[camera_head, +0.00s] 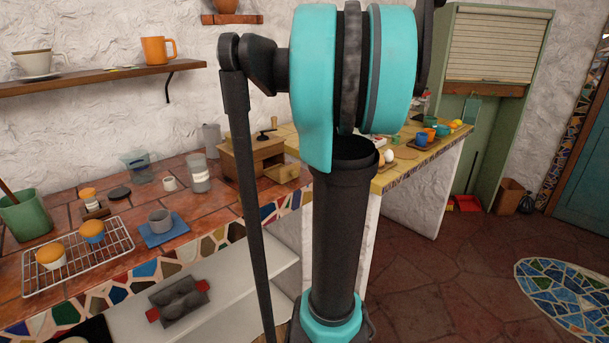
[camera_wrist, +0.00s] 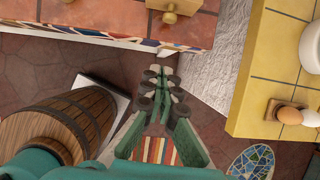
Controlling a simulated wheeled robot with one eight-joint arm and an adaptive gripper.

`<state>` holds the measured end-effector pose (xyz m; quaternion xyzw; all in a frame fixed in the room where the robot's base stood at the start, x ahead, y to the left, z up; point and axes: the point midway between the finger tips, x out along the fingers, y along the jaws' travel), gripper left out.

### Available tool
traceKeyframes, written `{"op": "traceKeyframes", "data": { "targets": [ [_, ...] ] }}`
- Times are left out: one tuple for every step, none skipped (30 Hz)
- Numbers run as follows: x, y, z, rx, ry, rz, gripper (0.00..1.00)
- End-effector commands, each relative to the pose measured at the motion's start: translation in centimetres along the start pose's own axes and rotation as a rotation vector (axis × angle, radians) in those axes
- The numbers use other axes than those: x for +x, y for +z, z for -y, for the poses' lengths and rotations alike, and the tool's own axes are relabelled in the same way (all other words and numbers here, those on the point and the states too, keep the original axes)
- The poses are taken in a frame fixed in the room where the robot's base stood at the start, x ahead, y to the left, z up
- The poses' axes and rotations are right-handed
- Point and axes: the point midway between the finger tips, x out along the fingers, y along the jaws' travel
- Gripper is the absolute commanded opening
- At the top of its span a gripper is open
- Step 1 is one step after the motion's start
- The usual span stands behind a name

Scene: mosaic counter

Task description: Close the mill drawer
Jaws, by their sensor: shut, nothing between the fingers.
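The wooden mill (camera_head: 240,158), with a dark crank on top, stands on the tiled counter in the head view. Its drawer (camera_head: 283,172) sticks out from the front, towards the counter edge. In the wrist view the drawer (camera_wrist: 178,5) shows at the top edge, with its round wooden knob (camera_wrist: 169,18) facing my gripper; the mill's body is out of that picture. My gripper (camera_wrist: 160,72) is shut and empty. In the picture it lies below the knob, apart from it, over the floor beyond the counter edge. The head view does not show the gripper; my arm fills its middle.
A yellow-tiled counter (camera_wrist: 262,75) lies to the right in the wrist view, with eggs in a wooden holder (camera_wrist: 285,112). A barrel (camera_wrist: 60,125) stands at lower left.

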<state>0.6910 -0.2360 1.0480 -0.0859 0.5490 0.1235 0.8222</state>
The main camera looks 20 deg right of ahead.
Motion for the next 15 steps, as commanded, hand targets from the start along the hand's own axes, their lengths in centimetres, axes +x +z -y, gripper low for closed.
{"op": "traceKeyframes", "data": {
  "targets": [
    [0.1, 0.1, 0.1, 0.013, 0.001, 0.001, 0.0],
    [0.2, 0.1, 0.2, 0.018, 0.001, 0.001, 0.0],
    [0.5, 0.1, 0.2, 0.019, 0.001, 0.001, 0.0],
    [0.8, 0.1, 0.2, 0.019, 0.001, 0.001, 0.0],
    [1.2, 0.1, 0.1, 0.018, 0.001, 0.001, 0.0],
    [1.7, 0.1, 0.1, 0.017, 0.001, 0.001, 0.0],
    [2.2, 0.1, 0.1, 0.016, 0.001, 0.001, 0.0],
    [2.8, 0.1, 0.1, 0.016, 0.001, 0.001, 0.0],
    [3.5, 0.1, 0.1, 0.015, 0.001, 0.0, 0.0],
    [4.1, 0.1, 0.1, 0.014, 0.001, 0.0, 0.0],
    [4.7, 0.1, 0.1, 0.014, 0.001, 0.0, 0.0],
    [5.5, 0.1, 0.1, 0.014, 0.001, 0.001, 0.0],
    [6.1, 0.1, 0.1, 0.014, 0.001, 0.001, 0.0],
    [6.7, 0.1, 0.1, 0.014, 0.0, 0.001, 0.0],
    [7.5, 0.1, 0.1, 0.014, 0.0, 0.001, 0.0]
  ]
}}
